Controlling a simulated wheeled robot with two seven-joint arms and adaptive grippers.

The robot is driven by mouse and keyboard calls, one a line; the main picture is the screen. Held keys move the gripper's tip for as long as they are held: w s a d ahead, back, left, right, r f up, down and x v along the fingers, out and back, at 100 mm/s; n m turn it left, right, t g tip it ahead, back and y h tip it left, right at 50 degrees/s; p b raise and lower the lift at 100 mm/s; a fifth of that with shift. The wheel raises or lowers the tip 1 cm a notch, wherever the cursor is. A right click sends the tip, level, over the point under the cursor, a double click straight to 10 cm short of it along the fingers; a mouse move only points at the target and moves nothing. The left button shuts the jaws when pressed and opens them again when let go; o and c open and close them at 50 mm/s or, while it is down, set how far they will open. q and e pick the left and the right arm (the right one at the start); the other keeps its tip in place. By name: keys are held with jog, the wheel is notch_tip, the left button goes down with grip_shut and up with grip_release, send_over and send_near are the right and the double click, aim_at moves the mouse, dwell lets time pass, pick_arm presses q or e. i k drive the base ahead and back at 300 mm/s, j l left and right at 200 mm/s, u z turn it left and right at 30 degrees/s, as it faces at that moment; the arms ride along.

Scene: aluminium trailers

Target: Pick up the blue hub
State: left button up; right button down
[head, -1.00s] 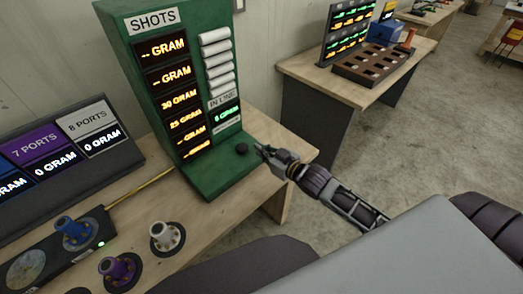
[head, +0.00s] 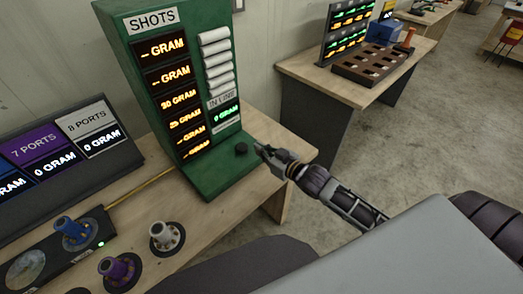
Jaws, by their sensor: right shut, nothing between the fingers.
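The blue hub (head: 73,231) stands upright on a black scale-like device (head: 55,258) at the lower left of the table. A white hub (head: 165,236) stands on a dark round pad to its right. A purple hub (head: 118,269) stands on another dark pad below it. My right gripper (head: 260,148) is shut and empty. My left gripper is not in view.
The green cabinet (head: 155,110) with lit gram displays stands at the back of the wooden table (head: 205,215). A dark display panel (head: 60,160) leans at the left. A second table (head: 300,68) with a brown tray (head: 372,66) is behind. Bare table lies right of the white hub.

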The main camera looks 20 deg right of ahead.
aim_at(77, 234)
jog(key=u, duration=1.95)
